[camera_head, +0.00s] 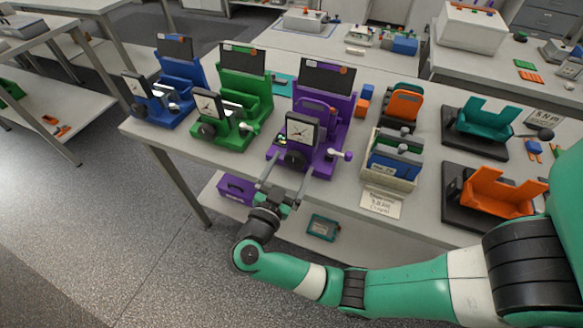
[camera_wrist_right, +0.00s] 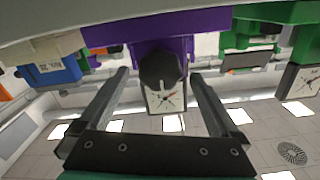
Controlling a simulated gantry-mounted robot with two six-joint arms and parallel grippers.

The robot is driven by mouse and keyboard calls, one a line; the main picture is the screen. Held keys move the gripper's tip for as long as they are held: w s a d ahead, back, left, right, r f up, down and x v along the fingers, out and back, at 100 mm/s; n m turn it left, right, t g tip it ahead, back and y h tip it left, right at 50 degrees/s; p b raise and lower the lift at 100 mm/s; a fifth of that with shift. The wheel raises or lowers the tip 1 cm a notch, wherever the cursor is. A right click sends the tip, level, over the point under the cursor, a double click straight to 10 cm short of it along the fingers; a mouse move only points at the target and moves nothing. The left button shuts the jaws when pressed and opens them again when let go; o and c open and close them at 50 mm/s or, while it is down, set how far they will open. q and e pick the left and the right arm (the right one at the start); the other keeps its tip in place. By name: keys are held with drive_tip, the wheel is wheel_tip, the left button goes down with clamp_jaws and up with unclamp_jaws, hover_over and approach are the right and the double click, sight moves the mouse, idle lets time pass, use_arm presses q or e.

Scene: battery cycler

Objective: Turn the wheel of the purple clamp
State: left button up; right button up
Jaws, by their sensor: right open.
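The purple clamp (camera_head: 318,120) stands at the front edge of the table, with a dial gauge (camera_head: 301,130) on its front and a dark screen behind. Its black wheel (camera_head: 294,158) sits below the dial. It also shows in the right wrist view (camera_wrist_right: 160,69), where the picture is upside down. My right gripper (camera_head: 289,168) is open in front of the clamp, its two fingers pointing at the wheel. In the right wrist view the wheel appears between the fingertips (camera_wrist_right: 160,76), with a gap on each side. My left gripper is not in view.
A green clamp (camera_head: 245,95) and a blue clamp (camera_head: 178,83) stand to the left. A box of upright plates (camera_head: 393,160), a label card (camera_head: 381,201) and orange (camera_head: 490,192) and teal (camera_head: 482,121) holders stand to the right. A purple bin (camera_head: 236,189) is below the tabletop.

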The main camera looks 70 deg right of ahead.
drive_tip(key=shift+d, duration=0.35)
drive_tip(key=shift+c, duration=0.2)
drive_tip(key=c, duration=1.3)
drive_tip(key=shift+m, duration=0.3)
